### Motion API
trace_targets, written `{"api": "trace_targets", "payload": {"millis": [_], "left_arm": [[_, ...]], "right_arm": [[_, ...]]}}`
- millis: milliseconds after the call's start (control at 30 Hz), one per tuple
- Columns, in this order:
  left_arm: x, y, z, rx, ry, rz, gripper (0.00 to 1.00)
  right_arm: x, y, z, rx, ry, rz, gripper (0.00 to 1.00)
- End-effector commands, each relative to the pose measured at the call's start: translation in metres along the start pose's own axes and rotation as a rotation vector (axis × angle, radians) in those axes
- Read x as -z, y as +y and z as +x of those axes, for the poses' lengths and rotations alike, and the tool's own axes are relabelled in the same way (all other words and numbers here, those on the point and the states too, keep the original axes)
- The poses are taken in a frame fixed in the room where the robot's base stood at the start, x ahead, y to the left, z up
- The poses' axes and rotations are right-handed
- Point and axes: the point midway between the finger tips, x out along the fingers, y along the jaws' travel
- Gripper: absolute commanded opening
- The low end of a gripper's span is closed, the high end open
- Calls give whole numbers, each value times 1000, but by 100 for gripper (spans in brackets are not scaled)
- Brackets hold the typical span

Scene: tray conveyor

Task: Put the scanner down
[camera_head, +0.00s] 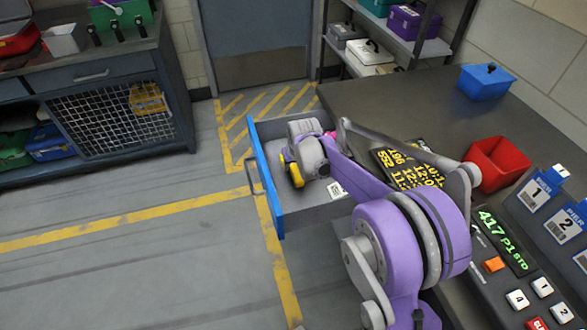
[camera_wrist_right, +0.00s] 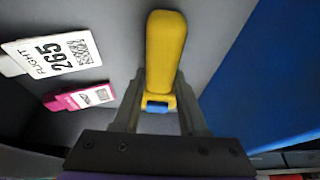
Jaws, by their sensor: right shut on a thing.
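The scanner (camera_wrist_right: 165,50) is yellow with a small blue part, and it sits between the two fingers of my right gripper (camera_wrist_right: 162,100). In the head view the yellow scanner (camera_head: 291,171) shows beside the gripper (camera_head: 297,160), inside the open drawer (camera_head: 262,185). The drawer has a blue front and grey inner walls. My right gripper is shut on the scanner. Whether the scanner touches the drawer floor cannot be told. My left gripper is not in view.
A white flight tag (camera_wrist_right: 55,55) and a pink tag (camera_wrist_right: 80,97) lie in the drawer. The counter (camera_head: 430,105) above carries a red bin (camera_head: 499,163), a blue box (camera_head: 485,82), a dark display board (camera_head: 408,168) and a button panel (camera_head: 505,262). The floor left of the drawer is clear.

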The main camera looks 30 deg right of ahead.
Motion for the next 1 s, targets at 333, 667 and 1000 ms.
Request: {"api": "trace_targets", "payload": {"millis": [333, 667, 1000], "left_arm": [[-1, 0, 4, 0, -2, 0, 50], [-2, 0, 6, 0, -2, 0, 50], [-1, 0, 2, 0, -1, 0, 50]], "right_arm": [[-5, 0, 12, 0, 0, 0, 0], [-6, 0, 15, 0, 0, 0, 72], [-4, 0, 8, 0, 0, 0, 72]]}}
